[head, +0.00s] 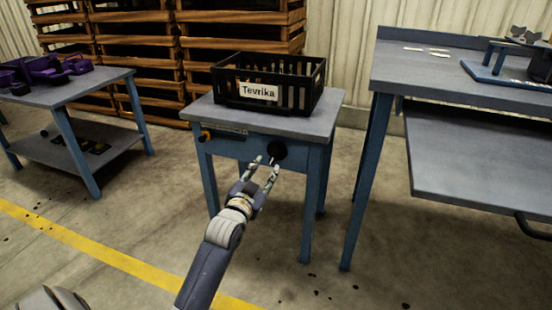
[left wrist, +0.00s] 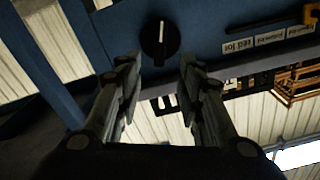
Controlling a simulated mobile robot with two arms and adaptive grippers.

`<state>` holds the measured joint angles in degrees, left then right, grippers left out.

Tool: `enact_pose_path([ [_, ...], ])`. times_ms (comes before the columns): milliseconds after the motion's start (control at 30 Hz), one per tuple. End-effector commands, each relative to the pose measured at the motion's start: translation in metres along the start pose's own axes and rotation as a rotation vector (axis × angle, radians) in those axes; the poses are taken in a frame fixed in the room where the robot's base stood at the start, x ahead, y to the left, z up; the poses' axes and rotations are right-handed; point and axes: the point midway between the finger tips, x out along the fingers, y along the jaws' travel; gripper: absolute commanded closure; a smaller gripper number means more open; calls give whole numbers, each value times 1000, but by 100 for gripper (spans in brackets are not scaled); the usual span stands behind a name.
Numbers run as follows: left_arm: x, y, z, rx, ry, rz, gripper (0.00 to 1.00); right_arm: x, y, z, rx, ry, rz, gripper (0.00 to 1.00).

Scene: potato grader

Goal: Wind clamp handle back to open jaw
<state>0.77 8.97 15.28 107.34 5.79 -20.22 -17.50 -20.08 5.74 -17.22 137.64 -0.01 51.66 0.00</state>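A round black knob (head: 277,150) with a white line sits on the front apron of the small blue-legged table (head: 328,112). In the left wrist view the knob (left wrist: 160,40) shows just beyond and between the fingertips, its white line running nearly up and down. My left gripper (head: 266,166) is open in front of the knob, its two fingers apart with nothing between them; I cannot tell whether they touch it. No clamp jaw can be made out for sure. My right gripper is not in view.
A black crate (head: 229,94) labelled "Tevrika" stands on the table. A small orange and black part (head: 205,136) is on the apron's left. A larger workbench (head: 440,72) stands close on the right, a bench with purple items (head: 62,66) on the left. Pallets stand behind.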

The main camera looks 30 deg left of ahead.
Motion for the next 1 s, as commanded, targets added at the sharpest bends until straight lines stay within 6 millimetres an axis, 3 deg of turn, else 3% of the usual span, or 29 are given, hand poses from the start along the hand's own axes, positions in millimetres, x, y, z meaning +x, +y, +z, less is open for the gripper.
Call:
enact_pose_path([
  [233, 42, 1, 2, -1, 2, -1, 65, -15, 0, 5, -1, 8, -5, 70],
  [500, 79, 1, 2, 0, 1, -1, 65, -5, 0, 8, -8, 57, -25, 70],
  [700, 91, 1, 1, 0, -1, 0, 65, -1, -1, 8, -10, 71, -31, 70],
  [1000, 92, 0, 0, 0, -1, 0, 65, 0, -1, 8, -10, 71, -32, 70],
])
